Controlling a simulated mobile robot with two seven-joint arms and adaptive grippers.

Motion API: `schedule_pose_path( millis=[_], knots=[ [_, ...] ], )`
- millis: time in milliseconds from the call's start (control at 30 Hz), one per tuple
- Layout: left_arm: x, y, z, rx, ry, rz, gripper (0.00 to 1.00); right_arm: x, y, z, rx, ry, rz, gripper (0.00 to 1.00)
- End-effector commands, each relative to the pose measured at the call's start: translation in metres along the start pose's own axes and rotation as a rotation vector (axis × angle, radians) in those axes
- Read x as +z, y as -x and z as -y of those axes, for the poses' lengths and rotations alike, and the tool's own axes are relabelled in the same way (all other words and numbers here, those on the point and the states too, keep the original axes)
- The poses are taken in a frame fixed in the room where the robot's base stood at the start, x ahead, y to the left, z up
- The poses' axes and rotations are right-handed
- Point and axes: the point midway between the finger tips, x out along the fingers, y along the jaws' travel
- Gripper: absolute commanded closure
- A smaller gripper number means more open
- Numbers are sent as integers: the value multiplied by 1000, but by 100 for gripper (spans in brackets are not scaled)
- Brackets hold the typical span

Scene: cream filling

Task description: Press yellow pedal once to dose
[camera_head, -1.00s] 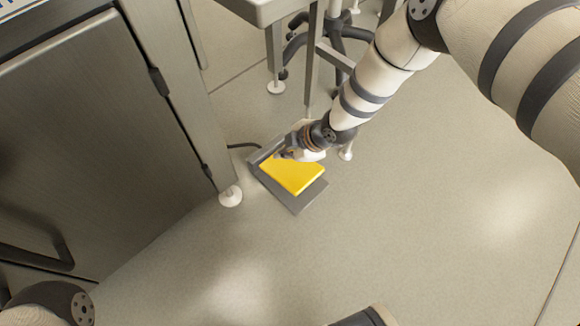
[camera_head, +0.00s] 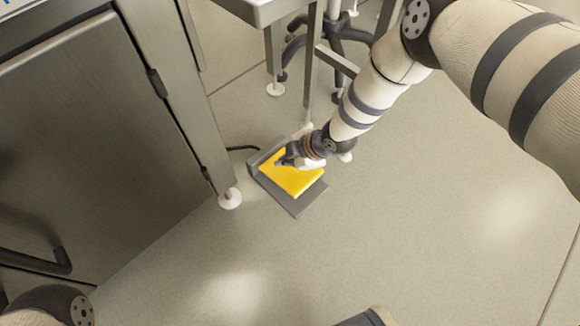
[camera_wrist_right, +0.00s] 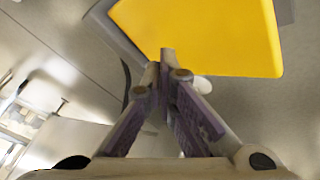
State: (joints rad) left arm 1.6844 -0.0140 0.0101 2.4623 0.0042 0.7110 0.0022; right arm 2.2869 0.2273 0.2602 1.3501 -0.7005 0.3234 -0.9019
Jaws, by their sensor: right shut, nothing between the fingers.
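The yellow pedal (camera_head: 296,182) sits on a grey base plate (camera_head: 299,207) on the floor. It also fills the top of the right wrist view (camera_wrist_right: 215,35). My right gripper (camera_head: 280,162) is over the far part of the pedal. In the right wrist view its fingertips (camera_wrist_right: 167,58) meet at the pedal's edge, shut with nothing between them. I cannot tell whether they touch the pedal. My left gripper is not in view; only part of my left arm shows at the bottom left.
A steel cabinet (camera_head: 85,140) stands to the left, its white foot (camera_head: 230,199) near the pedal. A dark cable (camera_head: 242,148) runs from the pedal's base toward the cabinet. Metal table legs (camera_head: 312,65) stand behind. The floor (camera_head: 410,230) to the right and in front is clear.

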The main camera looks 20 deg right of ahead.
Motion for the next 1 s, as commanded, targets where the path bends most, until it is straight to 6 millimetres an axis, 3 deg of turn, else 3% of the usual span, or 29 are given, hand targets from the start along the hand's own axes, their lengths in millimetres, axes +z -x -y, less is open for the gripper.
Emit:
schedule_pose_path(
  millis=[1000],
  knots=[
    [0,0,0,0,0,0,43,4,-6,4,0,0,0,100]
  ],
)
